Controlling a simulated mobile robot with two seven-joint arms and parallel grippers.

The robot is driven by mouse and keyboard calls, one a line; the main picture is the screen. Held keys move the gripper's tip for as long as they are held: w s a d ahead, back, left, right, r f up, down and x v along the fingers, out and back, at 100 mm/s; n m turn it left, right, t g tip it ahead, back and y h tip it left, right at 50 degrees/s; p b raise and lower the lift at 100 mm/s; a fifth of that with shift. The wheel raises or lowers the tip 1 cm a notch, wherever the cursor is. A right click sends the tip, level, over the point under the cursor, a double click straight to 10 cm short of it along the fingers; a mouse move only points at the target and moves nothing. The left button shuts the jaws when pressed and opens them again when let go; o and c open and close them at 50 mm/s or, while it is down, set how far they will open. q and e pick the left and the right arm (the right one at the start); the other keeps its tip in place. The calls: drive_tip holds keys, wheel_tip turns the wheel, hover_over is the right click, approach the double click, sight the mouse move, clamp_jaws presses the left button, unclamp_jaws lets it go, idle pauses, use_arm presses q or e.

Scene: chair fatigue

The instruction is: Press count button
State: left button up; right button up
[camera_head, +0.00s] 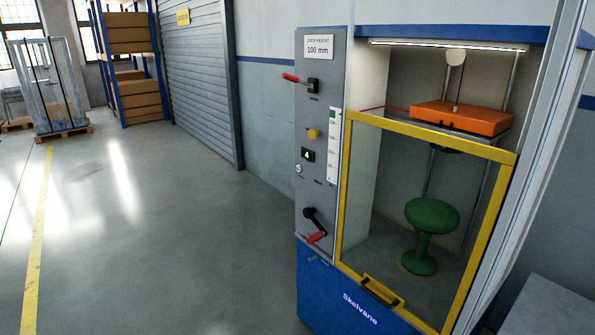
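The grey control panel (311,190) of a test machine stands right of centre. A small counter display (307,155) on it reads what looks like 4. A small round white button (298,168) sits just below and left of the display. Its label is too small to read, so I cannot tell for sure that it is the count button. A yellow knob or button (313,134) sits above the display. Neither of my grippers is in view, and nothing touches the panel.
A red-handled lever (291,78) and a red-gripped crank (316,238) stick out from the panel. A yellow-framed clear guard (345,190) covers a green stool (432,216) under an orange weight (462,117). The floor (190,240) to the left is clear.

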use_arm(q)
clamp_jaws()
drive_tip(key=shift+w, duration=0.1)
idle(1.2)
